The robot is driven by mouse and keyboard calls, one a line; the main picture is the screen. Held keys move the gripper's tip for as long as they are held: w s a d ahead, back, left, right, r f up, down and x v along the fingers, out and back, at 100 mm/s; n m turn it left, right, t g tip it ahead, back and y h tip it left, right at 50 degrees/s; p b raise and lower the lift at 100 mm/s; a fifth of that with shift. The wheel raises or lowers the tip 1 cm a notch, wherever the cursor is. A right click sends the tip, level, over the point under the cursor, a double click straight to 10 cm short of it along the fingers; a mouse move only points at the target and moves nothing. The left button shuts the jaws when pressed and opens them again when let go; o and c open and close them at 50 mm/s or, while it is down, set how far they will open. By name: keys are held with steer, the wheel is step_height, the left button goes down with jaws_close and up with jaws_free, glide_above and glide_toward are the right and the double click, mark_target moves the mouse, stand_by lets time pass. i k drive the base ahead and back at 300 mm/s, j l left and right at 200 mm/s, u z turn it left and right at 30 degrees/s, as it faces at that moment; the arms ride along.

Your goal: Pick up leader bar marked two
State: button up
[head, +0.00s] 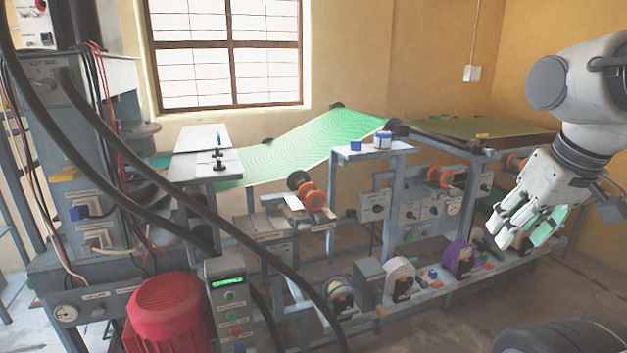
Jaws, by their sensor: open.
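My gripper (512,232) hangs at the right in the head view, fingers pointing down and left, open. It is in front of the right end of the machine's lower shelf. A light green piece (549,226) shows just behind and beside the fingers; I cannot tell whether they touch it. No leader bar with a readable "two" can be made out. Small dark handle-like parts (489,249) lie on the shelf just left of the fingertips; their marks are too small to read.
A green sheet (310,143) slopes across the machine's top. Spools, including a purple one (459,257), line the lower shelf (432,290). A red motor (170,312) and a control box (229,303) stand at front left. Black hoses cross the left side.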

mark_target(483, 257)
steer(key=i+l+z, duration=0.15)
steer(key=i+l, duration=0.6)
steer(key=l, duration=0.2)
steer(key=i+l+z, duration=0.1)
steer(key=i+l, duration=0.9)
steer(key=l, duration=0.25)
steer(key=i+l, duration=0.15)
steer(key=l, duration=0.25)
steer(key=i+l, duration=0.15)
steer(key=l, duration=0.25)
steer(key=i+l+z, duration=0.1)
steer(key=l, duration=0.3)
steer(key=i+l, duration=0.2)
steer(key=l, duration=0.2)
steer(key=i+l, duration=0.15)
steer(key=l, duration=0.2)
steer(key=i+l+z, duration=0.15)
steer(key=i+j, duration=0.05)
steer(key=i, duration=0.05)
